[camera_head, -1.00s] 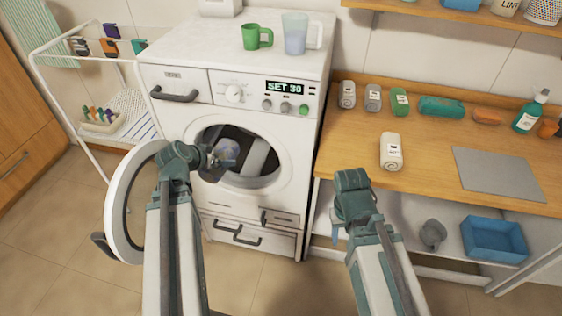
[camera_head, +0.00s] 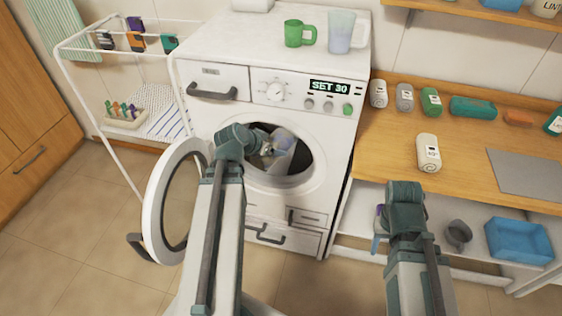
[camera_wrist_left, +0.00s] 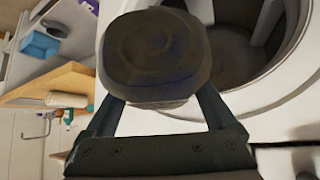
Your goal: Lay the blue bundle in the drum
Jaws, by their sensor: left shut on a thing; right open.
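My left gripper (camera_head: 262,151) is shut on the blue bundle (camera_head: 281,151) at the open mouth of the washing machine drum (camera_head: 300,160). In the left wrist view the bundle (camera_wrist_left: 155,55) looks like a dark, rounded roll with a faint blue tint, clamped between both fingers. The drum (camera_wrist_left: 235,45) shows behind it, and the bundle hides part of the opening. I cannot tell whether the bundle touches the drum wall. My right gripper (camera_head: 379,232) is open, low in front of the bench, partly hidden by its own wrist.
The round door (camera_head: 150,205) hangs open left of the drum. A green mug (camera_head: 299,34) and a clear jug (camera_head: 342,32) stand on the machine. Rolled towels, including a white one (camera_head: 428,152), lie on the wooden bench. A blue bin (camera_head: 519,241) sits below.

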